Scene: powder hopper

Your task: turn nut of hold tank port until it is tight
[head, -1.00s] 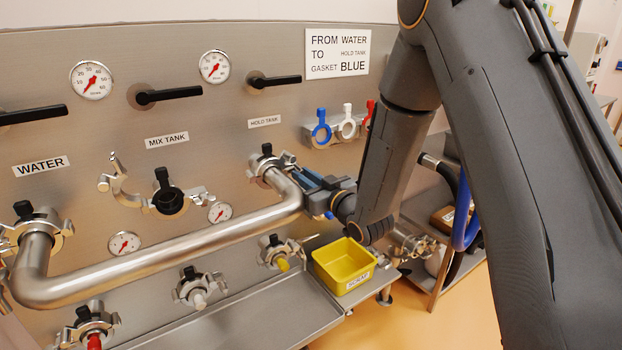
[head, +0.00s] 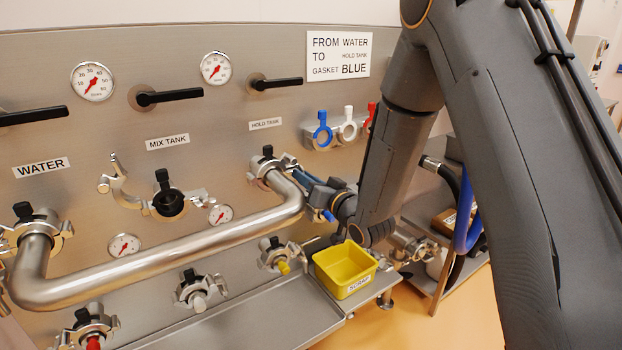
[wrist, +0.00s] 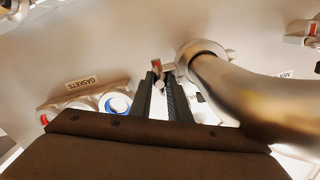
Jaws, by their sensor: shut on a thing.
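The hold tank port (head: 268,165) is in the middle of the head view, below its HOLD TANK label (head: 265,123). A clamp with a black knob sits around the joint, and the bent steel pipe (head: 170,250) meets the port there. My gripper (head: 294,172) reaches in from the right, at the clamp's right side. In the wrist view its two dark fingers (wrist: 160,82) are close together around the small clamp nut (wrist: 158,86), just beside the pipe's end collar (wrist: 199,50). The nut is mostly hidden by the fingers.
The pipe runs left to the water port (head: 38,225). The mix tank port (head: 168,203) has an open clamp. A yellow scrap bin (head: 345,268) stands below my gripper. The gasket rack (head: 345,130) is up and right. Capped ports line the lower panel.

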